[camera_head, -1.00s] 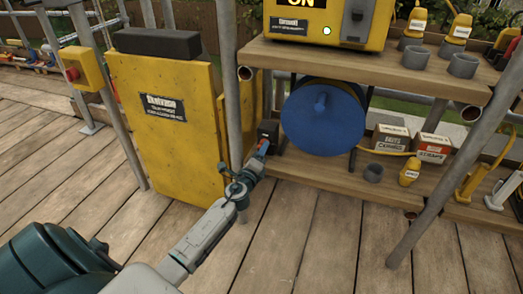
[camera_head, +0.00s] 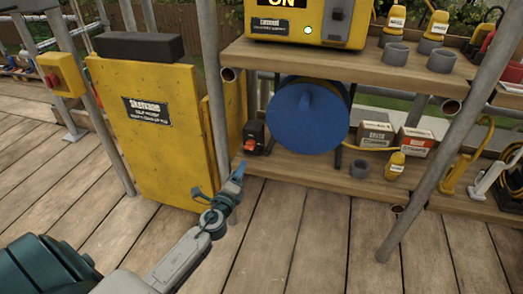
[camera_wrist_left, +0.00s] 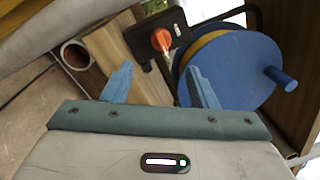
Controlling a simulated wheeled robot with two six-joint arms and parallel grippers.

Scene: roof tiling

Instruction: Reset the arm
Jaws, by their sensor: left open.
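My left gripper (camera_head: 236,176) reaches in from the lower left in the head view, in front of the lower shelf. In the left wrist view its two blue fingers (camera_wrist_left: 160,87) are spread apart with nothing between them. Beyond the fingers is a small black box with an orange-red knob (camera_head: 251,146), standing on the lower shelf beside the blue reel. The knob also shows in the left wrist view (camera_wrist_left: 161,40), apart from the fingers. My right gripper is not in view.
The blue reel (camera_head: 307,115) stands on the lower wooden shelf (camera_head: 330,182). A yellow cabinet (camera_head: 150,135) is at left and grey scaffold poles (camera_head: 212,85) stand near my arm. Small boxes (camera_head: 413,142) are at right. The plank floor in front (camera_head: 310,240) is clear.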

